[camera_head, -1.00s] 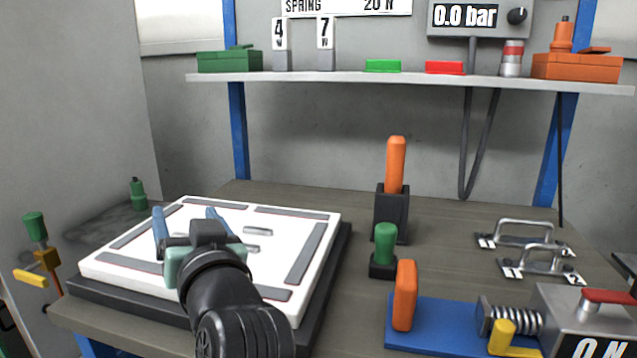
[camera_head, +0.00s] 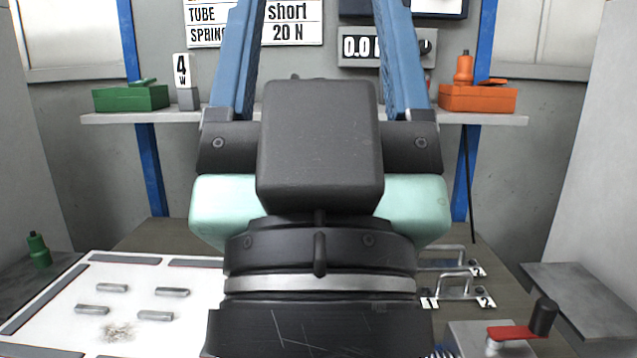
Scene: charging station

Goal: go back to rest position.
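My gripper (camera_head: 322,22) is raised close in front of the camera and points up and away. Its two blue fingers stand wide apart, with nothing seen between them but the sign and wall behind. The gripper body and wrist cover the middle of the view, hiding the centre of the shelf and much of the bench.
A white board (camera_head: 52,318) with several small metal bars lies at lower left. Metal handles (camera_head: 452,273) and a red lever (camera_head: 515,332) are at lower right. The shelf (camera_head: 110,119) holds a green box (camera_head: 131,98) and an orange box (camera_head: 478,98).

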